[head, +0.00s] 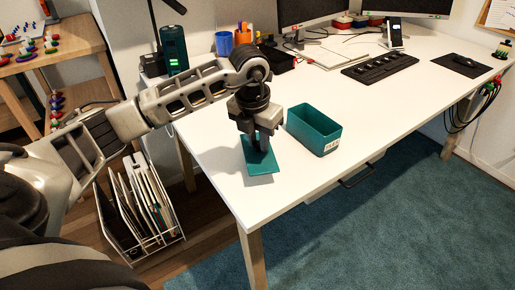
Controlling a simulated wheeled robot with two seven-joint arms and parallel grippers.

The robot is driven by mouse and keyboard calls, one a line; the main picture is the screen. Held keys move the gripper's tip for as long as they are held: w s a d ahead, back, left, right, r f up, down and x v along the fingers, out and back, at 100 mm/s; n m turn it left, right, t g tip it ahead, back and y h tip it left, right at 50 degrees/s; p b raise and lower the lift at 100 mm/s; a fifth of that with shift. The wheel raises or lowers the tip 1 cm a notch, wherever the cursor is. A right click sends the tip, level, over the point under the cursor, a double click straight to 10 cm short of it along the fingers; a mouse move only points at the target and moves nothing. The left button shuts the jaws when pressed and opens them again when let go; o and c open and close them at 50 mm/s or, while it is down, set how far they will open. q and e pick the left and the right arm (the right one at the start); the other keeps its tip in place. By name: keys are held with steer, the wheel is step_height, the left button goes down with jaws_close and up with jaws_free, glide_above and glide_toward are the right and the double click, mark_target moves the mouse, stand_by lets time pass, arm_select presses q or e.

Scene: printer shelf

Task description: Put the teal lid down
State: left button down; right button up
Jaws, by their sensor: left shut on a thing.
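The teal lid (260,163) is a flat rectangular plate near the front left corner of the white desk. My left gripper (260,144) points down from above and is shut on the lid. The lid looks slightly tilted, with a shadow at its front edge; I cannot tell whether it touches the desk. A teal open box (315,131) with a small label stands on the desk just right of the lid, apart from it. My right gripper is not in view.
The white desk (218,170) has free room left and front of the box. A blue cup (224,43), an orange cup (243,33), a dark teal device (174,49) and a keyboard (380,67) stand farther back. A file rack (142,207) sits on the floor.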

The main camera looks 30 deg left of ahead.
mark_target(257, 143)
arm_select(q)
step_height(257, 143, down, 4)
steer(key=shift+w+a+r, duration=0.1)
steer(key=shift+a+r, duration=0.05)
steer(key=shift+r, duration=0.1)
